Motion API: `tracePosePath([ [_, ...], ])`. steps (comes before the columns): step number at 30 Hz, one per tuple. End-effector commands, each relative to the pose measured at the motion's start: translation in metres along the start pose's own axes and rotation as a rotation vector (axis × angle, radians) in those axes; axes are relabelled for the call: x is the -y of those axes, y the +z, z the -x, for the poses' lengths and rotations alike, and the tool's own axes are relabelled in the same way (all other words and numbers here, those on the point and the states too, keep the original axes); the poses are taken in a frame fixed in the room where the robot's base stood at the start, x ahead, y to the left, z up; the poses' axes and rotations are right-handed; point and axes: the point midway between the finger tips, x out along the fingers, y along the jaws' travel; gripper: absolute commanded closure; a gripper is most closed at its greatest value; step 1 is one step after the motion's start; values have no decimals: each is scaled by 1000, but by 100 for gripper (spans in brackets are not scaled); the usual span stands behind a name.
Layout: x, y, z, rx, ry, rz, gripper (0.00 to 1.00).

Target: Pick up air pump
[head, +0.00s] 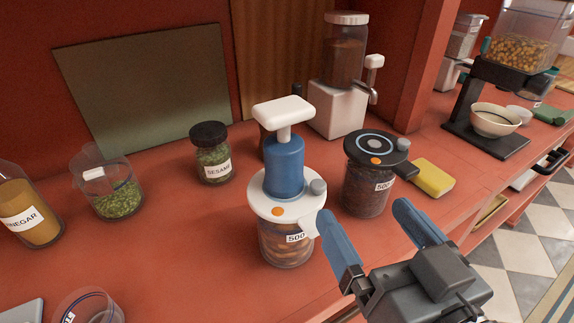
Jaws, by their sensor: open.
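The air pump (284,165) has a blue body and a white T-shaped handle. It stands upright on the white lid of a clear canister (286,245) marked 500 with brown contents. The lid has an orange button and a grey knob. My gripper (360,212) is open and empty, with two blue fingers pointing up and away. Its left finger is close to the right side of the white lid in the picture; I cannot tell whether they touch.
The black-lidded canister (368,186) stands just right of the pump, with a yellow sponge-like block (433,178) beside it. A sesame jar (211,155), a tub of green bits (112,196) and a vinegar container (28,210) stand left. A white dispenser (337,108) stands behind. Counter at front left is mostly clear.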

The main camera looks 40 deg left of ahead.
Motion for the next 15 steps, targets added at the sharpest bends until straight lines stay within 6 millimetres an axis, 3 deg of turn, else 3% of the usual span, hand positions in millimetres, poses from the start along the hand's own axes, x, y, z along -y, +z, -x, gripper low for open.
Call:
tracePosePath([
  [15,59,-74,-41,-13,-253,138,4],
])
